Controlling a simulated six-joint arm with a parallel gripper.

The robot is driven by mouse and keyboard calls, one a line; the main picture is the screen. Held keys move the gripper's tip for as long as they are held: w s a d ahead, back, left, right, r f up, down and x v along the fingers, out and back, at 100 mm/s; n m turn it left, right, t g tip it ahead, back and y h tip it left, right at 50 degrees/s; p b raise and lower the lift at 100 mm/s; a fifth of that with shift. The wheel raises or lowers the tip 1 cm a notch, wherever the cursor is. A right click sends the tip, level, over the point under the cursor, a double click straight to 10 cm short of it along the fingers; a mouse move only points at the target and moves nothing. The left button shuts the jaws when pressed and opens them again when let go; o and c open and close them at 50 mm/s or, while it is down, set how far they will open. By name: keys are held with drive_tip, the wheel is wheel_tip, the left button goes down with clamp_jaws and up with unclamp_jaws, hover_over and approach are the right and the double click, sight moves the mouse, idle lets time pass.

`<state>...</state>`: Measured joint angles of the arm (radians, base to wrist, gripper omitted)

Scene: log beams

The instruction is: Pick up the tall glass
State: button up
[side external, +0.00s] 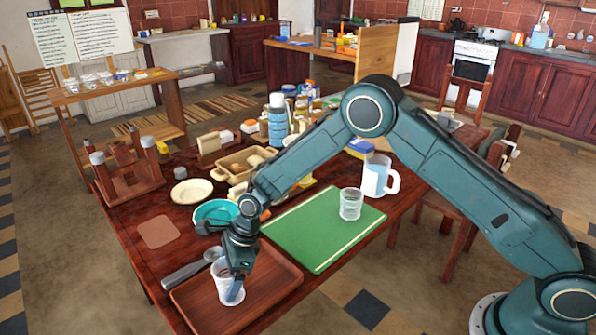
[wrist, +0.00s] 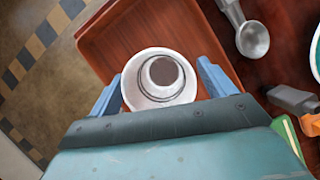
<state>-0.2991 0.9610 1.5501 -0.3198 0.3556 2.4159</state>
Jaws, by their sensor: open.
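A tall clear glass (side external: 226,286) stands upright on the wooden tray (side external: 262,291) at the near end of the table. In the wrist view the glass (wrist: 160,99) is seen from above, with a round pale rim. My gripper (side external: 237,281) points down at the glass and partly hides it in the side view. In the wrist view the blue fingers of my gripper (wrist: 160,78) are open, one on each side of the glass. I see a gap at the right finger; whether the left one touches is unclear.
A shorter clear glass (side external: 350,204) stands on the green board (side external: 318,237). A metal scoop (side external: 186,275) lies beside the tray and shows in the wrist view (wrist: 251,38).

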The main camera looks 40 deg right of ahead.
drive_tip(key=shift+f, duration=0.25)
idle(0.3)
drive_tip(key=c, duration=1.1)
drive_tip(key=shift+r, duration=0.1)
wheel_tip(320, 180, up, 20)
idle(0.6)
